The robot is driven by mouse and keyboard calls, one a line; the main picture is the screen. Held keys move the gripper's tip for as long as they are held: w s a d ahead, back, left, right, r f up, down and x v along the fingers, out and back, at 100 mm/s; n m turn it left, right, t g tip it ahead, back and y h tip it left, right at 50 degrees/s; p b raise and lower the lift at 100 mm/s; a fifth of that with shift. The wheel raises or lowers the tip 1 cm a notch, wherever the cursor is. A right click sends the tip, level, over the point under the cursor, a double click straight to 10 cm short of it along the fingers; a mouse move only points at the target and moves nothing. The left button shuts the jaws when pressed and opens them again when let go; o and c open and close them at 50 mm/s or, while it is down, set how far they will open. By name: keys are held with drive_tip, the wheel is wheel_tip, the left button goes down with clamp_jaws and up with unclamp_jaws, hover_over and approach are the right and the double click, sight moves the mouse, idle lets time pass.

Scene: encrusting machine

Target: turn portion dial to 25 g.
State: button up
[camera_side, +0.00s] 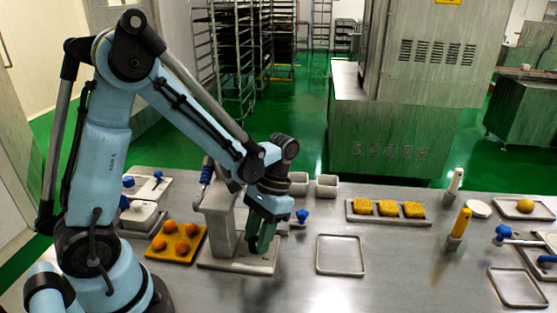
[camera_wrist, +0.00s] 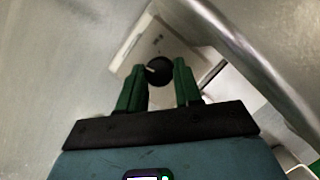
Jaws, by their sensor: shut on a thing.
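The portion dial (camera_wrist: 158,70) is a round black knob with a white pointer line, on a pale panel of the grey machine. In the wrist view the pointer is toward the left; no gram marks can be read. My gripper (camera_wrist: 159,77) has its green fingers on either side of the dial, shut on it. In the side view my gripper (camera_side: 262,238) is low at the right of the grey machine (camera_side: 222,215), and the dial is hidden behind it.
A yellow tray (camera_side: 151,252) with several orange balls lies left of the machine. An empty tray (camera_side: 340,255) lies to its right. A tray of yellow squares (camera_side: 388,211) is farther back. A yellow-handled tool (camera_side: 459,228) stands upright at the right. Bare table lies between.

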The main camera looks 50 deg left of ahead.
idle(0.4)
drive_tip(key=o, duration=1)
drive_tip(key=shift+o, duration=0.2)
drive_tip(key=v, duration=1.2)
drive_tip(key=shift+r, duration=0.1)
